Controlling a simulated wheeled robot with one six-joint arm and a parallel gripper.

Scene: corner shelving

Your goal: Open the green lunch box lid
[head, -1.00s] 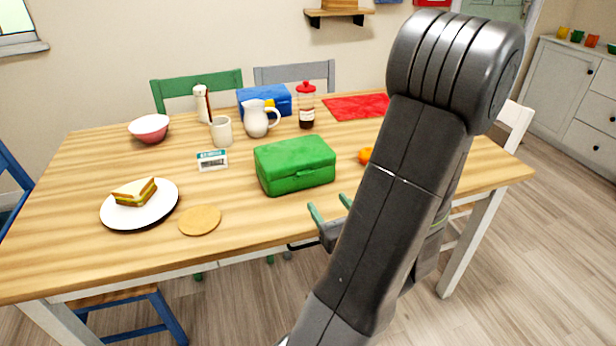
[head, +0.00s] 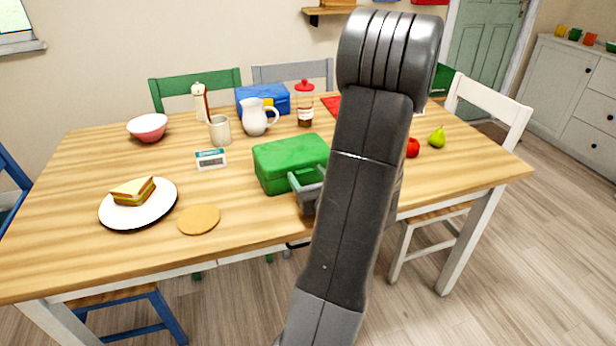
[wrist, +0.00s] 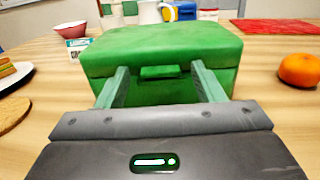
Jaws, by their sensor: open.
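The green lunch box (head: 283,158) stands shut on the wooden table, near the middle of the front side. In the wrist view its front face fills the centre, with a small green latch tab (wrist: 159,72) at the lid's front edge. My gripper (head: 305,178) is at the box's front. In the wrist view my gripper (wrist: 160,84) is open, its two green fingers on either side of the latch tab and pointing at the box. Nothing is between the fingers except the view of the tab. Whether the fingertips touch the box, I cannot tell. My arm hides the box's right end in the head view.
An orange (wrist: 300,70) lies right of the box. A red apple (head: 412,148) and a green pear (head: 437,137) are farther right. A white pitcher (head: 254,118) stands behind.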

